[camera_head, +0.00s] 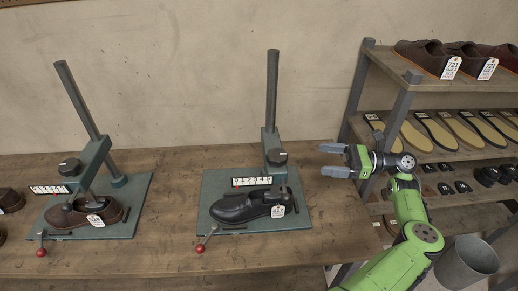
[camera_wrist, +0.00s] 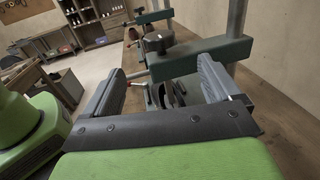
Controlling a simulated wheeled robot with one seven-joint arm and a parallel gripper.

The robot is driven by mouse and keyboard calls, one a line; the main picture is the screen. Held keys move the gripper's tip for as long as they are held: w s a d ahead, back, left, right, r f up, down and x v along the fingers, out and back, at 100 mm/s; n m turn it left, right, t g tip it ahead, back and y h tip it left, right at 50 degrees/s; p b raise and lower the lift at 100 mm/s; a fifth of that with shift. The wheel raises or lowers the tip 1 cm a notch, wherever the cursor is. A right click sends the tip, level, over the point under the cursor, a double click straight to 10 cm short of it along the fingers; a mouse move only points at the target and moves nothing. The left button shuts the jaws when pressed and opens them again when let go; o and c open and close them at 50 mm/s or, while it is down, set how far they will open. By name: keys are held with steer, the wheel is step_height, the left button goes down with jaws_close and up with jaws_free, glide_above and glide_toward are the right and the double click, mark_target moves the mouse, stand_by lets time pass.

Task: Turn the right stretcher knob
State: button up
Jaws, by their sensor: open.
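The right stretcher (camera_head: 272,142) has a grey-green post and head on a green base plate. A black shoe (camera_head: 245,207) with a white tag lies under the head. My gripper (camera_head: 332,160) is right of the stretcher, fingers pointing left toward the head, with a gap between. In the wrist view the fingers (camera_wrist: 162,82) are wide apart and empty, with the knob ahead between them.
A red-tipped lever (camera_head: 200,248) sticks out at the stretcher's front. A left stretcher (camera_head: 95,155) holds a brown shoe (camera_head: 85,212). Shelves (camera_head: 420,88) with shoes and soles stand at right, close to my arm. A metal bucket (camera_head: 466,264) stands below.

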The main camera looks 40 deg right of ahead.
mark_target(279, 155)
steer(key=b+x, duration=0.3)
steer(key=x, duration=1.1)
steer(key=shift+w+a+f+b, duration=0.1)
steer(key=shift+a+b, duration=0.25)
steer(key=c, duration=1)
